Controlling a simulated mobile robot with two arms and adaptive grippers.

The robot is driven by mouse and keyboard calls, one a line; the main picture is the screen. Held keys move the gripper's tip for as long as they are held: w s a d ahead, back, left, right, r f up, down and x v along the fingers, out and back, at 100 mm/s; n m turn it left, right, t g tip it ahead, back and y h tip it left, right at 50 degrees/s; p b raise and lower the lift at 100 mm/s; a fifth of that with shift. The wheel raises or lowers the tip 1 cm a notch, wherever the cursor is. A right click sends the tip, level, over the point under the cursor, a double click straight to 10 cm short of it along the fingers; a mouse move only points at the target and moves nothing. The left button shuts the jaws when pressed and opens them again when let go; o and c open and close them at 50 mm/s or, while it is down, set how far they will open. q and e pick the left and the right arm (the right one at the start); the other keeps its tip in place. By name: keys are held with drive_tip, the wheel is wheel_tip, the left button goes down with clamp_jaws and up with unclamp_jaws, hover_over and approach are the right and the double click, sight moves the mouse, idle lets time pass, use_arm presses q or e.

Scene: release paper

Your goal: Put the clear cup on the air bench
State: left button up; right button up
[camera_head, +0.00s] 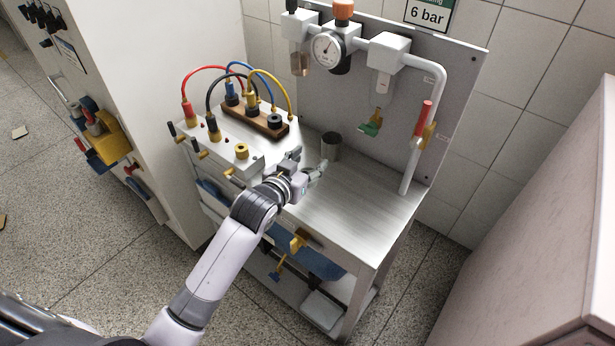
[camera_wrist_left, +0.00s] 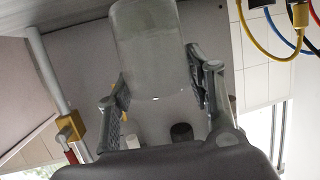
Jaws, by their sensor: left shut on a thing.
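My left gripper (camera_head: 311,160) reaches over the bench from the front left and is shut on the cup. In the left wrist view the cup (camera_wrist_left: 152,45) sits between the two fingers of my left gripper (camera_wrist_left: 158,72), and that picture looks upside down. My right gripper is not in view.
Left of the cup is a white unit (camera_head: 222,150) with coloured cables and a wooden block (camera_head: 255,120). A back panel (camera_head: 400,110) carries a gauge (camera_head: 326,48) and a grey pipe (camera_head: 412,150) down to the bench. The bench top's right and front are clear.

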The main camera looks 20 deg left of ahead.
use_arm(q)
drive_tip(key=shift+f, duration=2.4)
drive_tip(key=shift+f, duration=0.1)
drive_tip(key=o, duration=1)
drive_tip(key=shift+o, duration=0.2)
drive_tip(key=shift+s, duration=0.15)
drive_tip(key=v, duration=1.2)
